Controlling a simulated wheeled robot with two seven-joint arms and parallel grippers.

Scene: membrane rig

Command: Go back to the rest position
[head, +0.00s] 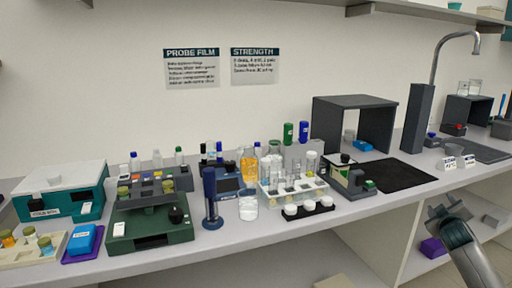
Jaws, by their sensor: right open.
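My right gripper (446,208) shows at the lower right, in front of the bench's front edge and below its top. Its jaws are open and nothing shows between them. My right forearm comes up from the bottom right corner. My left gripper is not in view.
The bench (290,233) crosses the view, crowded with a teal-sided box (62,188), a dark green device (150,232), a blue stand (211,200) and a white tube rack (293,192). A black mat (398,174) lies clear at right. A purple box (433,247) sits below the bench.

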